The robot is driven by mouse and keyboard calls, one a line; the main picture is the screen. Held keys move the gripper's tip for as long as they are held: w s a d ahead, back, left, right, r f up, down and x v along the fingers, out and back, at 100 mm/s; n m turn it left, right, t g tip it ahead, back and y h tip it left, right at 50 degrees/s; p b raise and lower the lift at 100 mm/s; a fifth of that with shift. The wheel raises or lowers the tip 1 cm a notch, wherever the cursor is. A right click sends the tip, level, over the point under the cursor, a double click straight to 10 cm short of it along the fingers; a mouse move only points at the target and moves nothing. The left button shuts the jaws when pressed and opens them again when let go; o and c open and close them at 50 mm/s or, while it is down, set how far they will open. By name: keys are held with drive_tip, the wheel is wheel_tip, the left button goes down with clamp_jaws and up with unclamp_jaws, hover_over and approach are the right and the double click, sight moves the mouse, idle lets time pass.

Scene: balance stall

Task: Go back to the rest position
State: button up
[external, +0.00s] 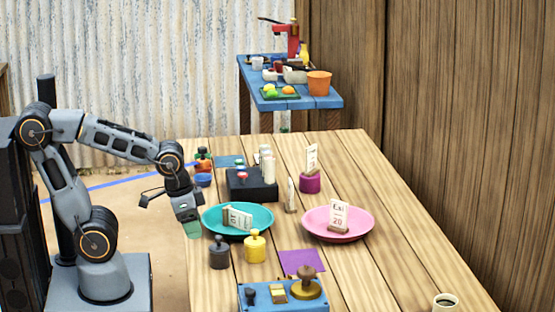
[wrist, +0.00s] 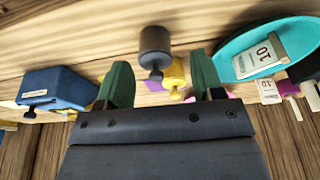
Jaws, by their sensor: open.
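My gripper (external: 193,229) hangs at the end of my bent arm, above the left edge of the wooden table, just left of the teal dish. In the wrist view its two green fingers (wrist: 160,85) are spread apart with nothing held between them. A dark grey weight (wrist: 155,48) shows beyond the fingers, apart from them; it also stands on the table in the external view (external: 219,252). A yellow weight (external: 255,246) stands beside it. The teal dish (external: 262,214) holds a card marked 10 (external: 237,218).
A pink dish (external: 362,228) holds a card marked 20 (external: 339,216). A black box (external: 250,187) stands behind the teal dish. A blue block (external: 262,299) with weights and a purple square (external: 301,261) are at the front. A cup (external: 445,301) stands front right. The table's right side is mostly clear.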

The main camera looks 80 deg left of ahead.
wheel_tip(320, 180, up, 11)
drive_tip(key=p, duration=0.9)
drive_tip(key=shift+t+p, duration=0.3)
drive_tip(key=shift+f, duration=0.1)
